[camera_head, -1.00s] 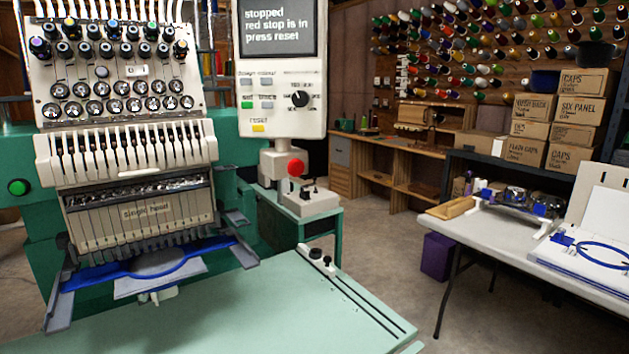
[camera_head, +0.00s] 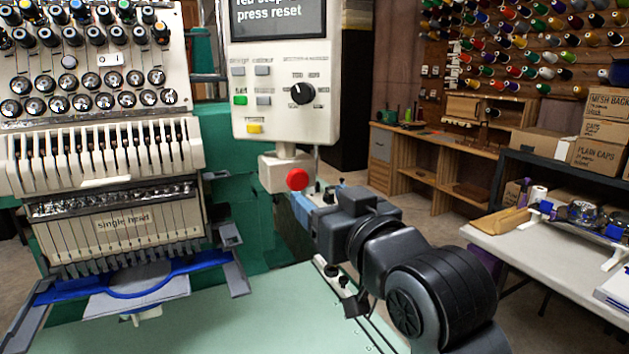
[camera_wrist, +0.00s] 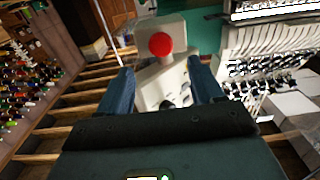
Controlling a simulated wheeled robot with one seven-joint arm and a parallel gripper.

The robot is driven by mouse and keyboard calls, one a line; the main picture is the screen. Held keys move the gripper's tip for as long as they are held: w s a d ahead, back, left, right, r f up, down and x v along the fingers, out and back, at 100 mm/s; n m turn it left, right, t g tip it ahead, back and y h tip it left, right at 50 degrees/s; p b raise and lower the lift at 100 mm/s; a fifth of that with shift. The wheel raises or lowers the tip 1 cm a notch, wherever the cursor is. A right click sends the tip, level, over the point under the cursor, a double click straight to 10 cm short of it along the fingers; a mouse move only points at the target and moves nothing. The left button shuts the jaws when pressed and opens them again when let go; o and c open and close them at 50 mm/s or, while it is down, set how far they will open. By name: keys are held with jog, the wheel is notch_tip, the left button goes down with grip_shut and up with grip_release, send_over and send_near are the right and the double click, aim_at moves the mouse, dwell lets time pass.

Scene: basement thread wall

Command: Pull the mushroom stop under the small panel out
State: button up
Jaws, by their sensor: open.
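The red mushroom stop (camera_head: 297,179) sits on a small beige box (camera_head: 272,172) under the small panel (camera_head: 284,100). In the wrist view the red stop (camera_wrist: 160,44) shows ahead of my gripper, between the lines of its two fingers. My gripper (camera_head: 312,205) is just below and right of the stop in the head view, with its blue fingers partly hidden by my wrist. In the wrist view my gripper (camera_wrist: 161,88) is open, its blue fingers apart with nothing held. Whether a fingertip touches the stop cannot be told.
The embroidery machine head (camera_head: 110,150) stands at left, with blue hoop arms (camera_head: 130,280) low in front. A pale green table (camera_head: 230,310) lies below my arm. A white table (camera_head: 540,250) with boxes behind is at right. Floor shows between.

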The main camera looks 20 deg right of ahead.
aim_at(301, 181)
jog(key=w+p, duration=0.1)
jog(key=w, duration=0.6)
jog(key=shift+w, duration=0.3)
grip_shut()
dwell(0.4)
